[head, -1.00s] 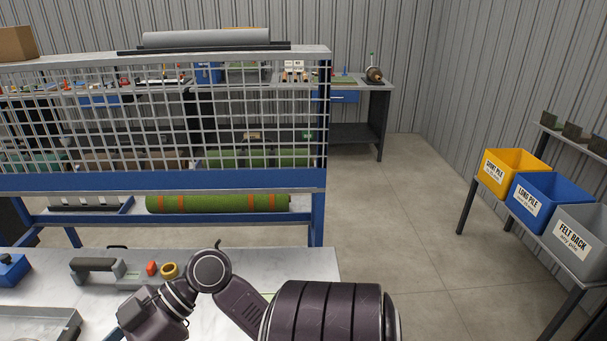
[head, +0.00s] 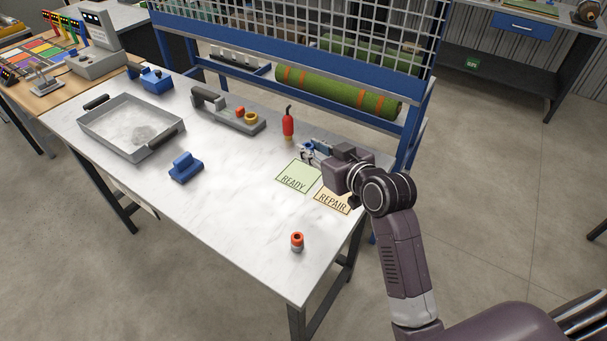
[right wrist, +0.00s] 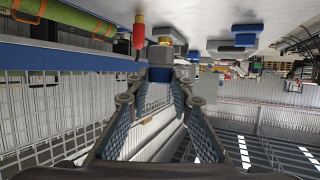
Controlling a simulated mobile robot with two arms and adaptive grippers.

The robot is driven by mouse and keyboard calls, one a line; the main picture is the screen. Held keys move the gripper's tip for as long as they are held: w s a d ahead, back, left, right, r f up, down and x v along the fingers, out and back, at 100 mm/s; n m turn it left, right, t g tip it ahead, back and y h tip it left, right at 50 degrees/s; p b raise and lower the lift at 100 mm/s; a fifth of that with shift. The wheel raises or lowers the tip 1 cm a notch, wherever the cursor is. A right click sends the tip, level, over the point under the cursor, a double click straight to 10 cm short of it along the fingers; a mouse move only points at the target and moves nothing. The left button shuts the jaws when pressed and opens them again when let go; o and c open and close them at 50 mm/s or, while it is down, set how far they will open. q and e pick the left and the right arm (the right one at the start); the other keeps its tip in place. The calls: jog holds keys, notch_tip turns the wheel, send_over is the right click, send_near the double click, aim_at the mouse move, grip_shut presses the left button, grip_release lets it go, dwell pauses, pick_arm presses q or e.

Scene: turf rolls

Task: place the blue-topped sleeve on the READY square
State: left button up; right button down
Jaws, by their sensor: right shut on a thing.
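My right gripper (head: 314,152) is shut on the blue-topped sleeve, which shows as a small blue and grey piece (head: 307,148) between the fingers. In the right wrist view its blue part (right wrist: 157,74) sits between the fingertips of the right gripper (right wrist: 160,82). In the head view the sleeve appears just behind the far edge of the green READY square (head: 296,177); its height over the bench is hard to tell. The READY square is bare. The orange REPAIR square (head: 332,203) lies beside it, partly hidden by my right wrist. My left gripper is out of view.
A red-topped sleeve (head: 297,243) stands near the front edge. A red bottle (head: 288,123) stands close to my gripper. A blue block (head: 186,167), a grey tray (head: 90,128) and a grey tool holder (head: 232,118) are further left. A blue rack rises behind the bench.

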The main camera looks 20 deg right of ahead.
jog(key=w+r+m+h, duration=0.4)
jog(key=w+r, duration=0.3)
jog(key=f, duration=1.4)
jog(key=shift+s+a+f+p, duration=0.15)
jog(key=shift+a+f+p, duration=0.15)
jog(key=shift+p, duration=0.05)
notch_tip(320, 180, down, 5)
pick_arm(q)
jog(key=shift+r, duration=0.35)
pick_arm(e)
jog(key=c, duration=1.7)
grip_release()
jog(key=shift+s, duration=0.15)
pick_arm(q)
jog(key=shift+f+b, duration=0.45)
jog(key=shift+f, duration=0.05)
pick_arm(e)
jog(key=v, duration=1.1)
jog(key=shift+s+a+r, duration=0.15)
jog(key=shift+s+a, duration=0.05)
jog(key=shift+s, duration=0.15)
